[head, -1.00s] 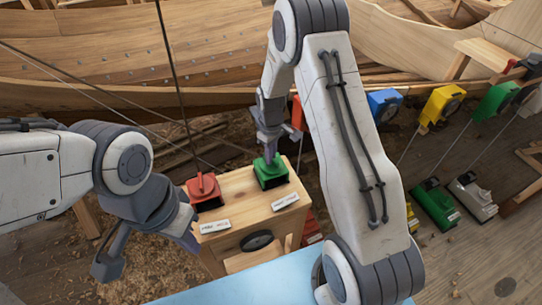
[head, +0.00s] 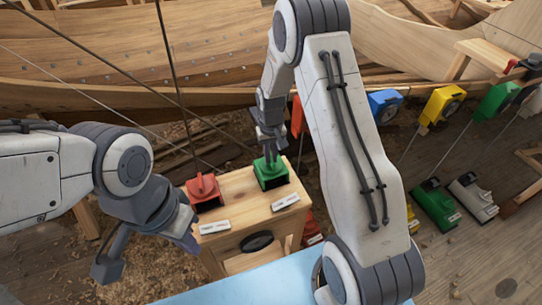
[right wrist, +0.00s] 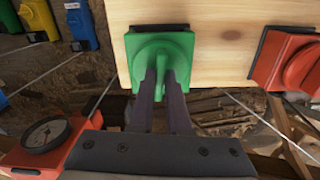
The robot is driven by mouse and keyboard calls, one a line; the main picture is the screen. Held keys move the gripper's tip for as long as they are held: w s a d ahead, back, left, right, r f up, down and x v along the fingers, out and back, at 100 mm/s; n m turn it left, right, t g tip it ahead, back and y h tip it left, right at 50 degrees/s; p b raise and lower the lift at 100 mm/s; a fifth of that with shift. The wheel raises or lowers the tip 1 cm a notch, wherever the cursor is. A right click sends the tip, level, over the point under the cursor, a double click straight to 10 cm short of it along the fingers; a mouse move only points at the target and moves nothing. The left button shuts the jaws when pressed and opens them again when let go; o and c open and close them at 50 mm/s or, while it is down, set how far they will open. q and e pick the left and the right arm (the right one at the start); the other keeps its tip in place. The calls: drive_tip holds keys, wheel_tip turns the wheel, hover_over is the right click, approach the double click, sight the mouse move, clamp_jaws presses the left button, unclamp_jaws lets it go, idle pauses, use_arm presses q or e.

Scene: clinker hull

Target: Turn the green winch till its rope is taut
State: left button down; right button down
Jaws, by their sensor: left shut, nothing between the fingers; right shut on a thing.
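The green winch (head: 271,174) sits on top of the wooden stand (head: 236,187), on its right side. It also shows in the right wrist view (right wrist: 178,45), with its handle between my fingers. My right gripper (head: 269,157) comes down from above and is shut on that handle; the fingers (right wrist: 163,78) hide part of it. A thin rope runs from beside the green winch toward the lower right in the right wrist view; I cannot tell its tension. My left gripper (head: 191,243) is shut and empty, low at the stand's left side.
A red winch (head: 205,191) stands on the stand left of the green one. Blue (head: 384,104), yellow (head: 441,105) and other coloured units line the right. A red-cased dial (right wrist: 44,135) shows in the right wrist view. The wooden hull (head: 130,60) is behind.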

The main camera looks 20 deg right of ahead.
idle(0.4)
drive_tip(key=c, duration=0.9)
unclamp_jaws()
wheel_tip(320, 180, up, 11)
drive_tip(key=shift+f+b, duration=0.2)
drive_tip(key=shift+b, duration=0.6)
drive_tip(key=s+a+r+n, duration=0.2)
drive_tip(key=s+a+r, duration=0.2)
drive_tip(key=s+a, duration=0.35)
drive_tip(key=s+a+r+n, duration=0.3)
drive_tip(key=s+a, duration=0.4)
drive_tip(key=s, duration=0.1)
drive_tip(key=s+n, duration=0.1)
drive_tip(key=s, duration=0.3)
drive_tip(key=s+n, duration=0.1)
drive_tip(key=s, duration=0.4)
drive_tip(key=s+a+n+y, duration=0.1)
drive_tip(key=s, duration=0.4)
drive_tip(key=shift+r, duration=0.4)
